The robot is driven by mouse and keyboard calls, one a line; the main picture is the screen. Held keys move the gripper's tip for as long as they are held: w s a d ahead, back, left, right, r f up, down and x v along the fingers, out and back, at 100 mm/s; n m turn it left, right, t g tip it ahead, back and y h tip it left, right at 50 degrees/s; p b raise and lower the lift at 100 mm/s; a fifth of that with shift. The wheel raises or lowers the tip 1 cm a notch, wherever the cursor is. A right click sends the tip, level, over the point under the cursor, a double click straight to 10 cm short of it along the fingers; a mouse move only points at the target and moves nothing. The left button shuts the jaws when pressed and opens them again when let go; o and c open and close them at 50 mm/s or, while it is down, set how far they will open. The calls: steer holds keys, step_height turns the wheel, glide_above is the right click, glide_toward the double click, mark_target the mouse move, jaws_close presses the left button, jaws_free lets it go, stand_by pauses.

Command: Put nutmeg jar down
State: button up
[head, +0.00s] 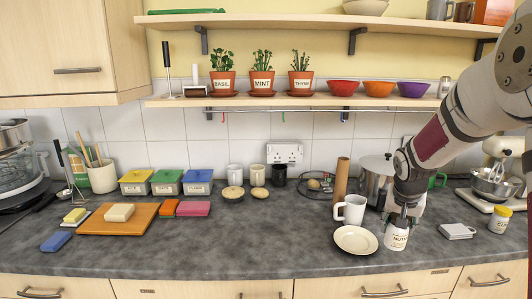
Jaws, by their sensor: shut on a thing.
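The nutmeg jar (396,239) is a white jar with dark lettering, of which "NUTM" can be read. It is upright at the front right of the grey counter, just right of a cream plate. My gripper (402,219) points down from above and is shut on the top of the jar, hiding its upper part. The jar's base appears at or very near the counter surface; I cannot tell whether it touches.
The cream plate (355,239) and a white mug (351,210) are close on the left. A steel pot (375,178) stands behind. A small white box (457,231) and a yellow-labelled jar (499,220) are to the right. The counter's front left-centre (270,240) is clear.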

steer(key=s+a+f+n+y, duration=0.1)
steer(key=s+a+f+n, duration=0.2)
steer(key=a+f, duration=0.3)
steer(key=s+a+f+n+y, duration=0.1)
steer(key=s+a+f+n, duration=0.1)
steer(key=a+f, duration=0.4)
steer(key=a+n, duration=0.1)
steer(key=a, duration=0.3)
steer(key=shift+s+a+f+t+y, duration=0.2)
steer(key=shift+s+a+t+y, duration=0.1)
steer(key=shift+s+t, duration=0.1)
